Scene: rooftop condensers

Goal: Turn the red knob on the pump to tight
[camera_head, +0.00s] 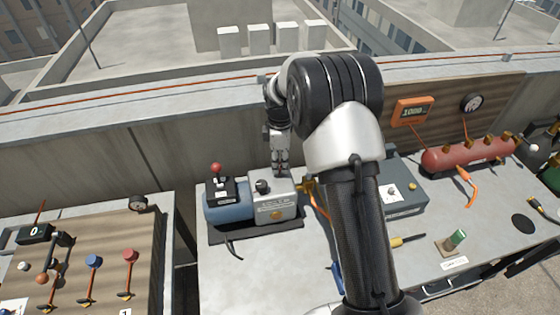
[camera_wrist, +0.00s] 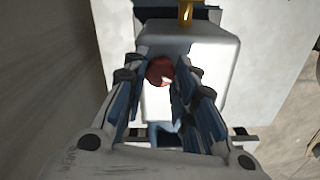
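The pump has a blue motor (camera_head: 228,212) and a silver body (camera_head: 272,208), and sits on a dark base on the grey bench. The red knob (camera_wrist: 160,71) shows in the wrist view on top of the silver body. My gripper (camera_wrist: 158,78) points down with its fingers apart, one on each side of the knob; I cannot tell whether they touch it. In the head view my gripper (camera_head: 281,168) is over the back of the silver body, and I cannot make out this knob there.
A red ball-topped black lever (camera_head: 216,170) and a black cap (camera_head: 262,186) stand on the pump. A valve board (camera_head: 100,250) is left, and a grey box (camera_head: 405,190) and red manifold (camera_head: 468,155) are right. A concrete wall (camera_head: 90,160) runs behind.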

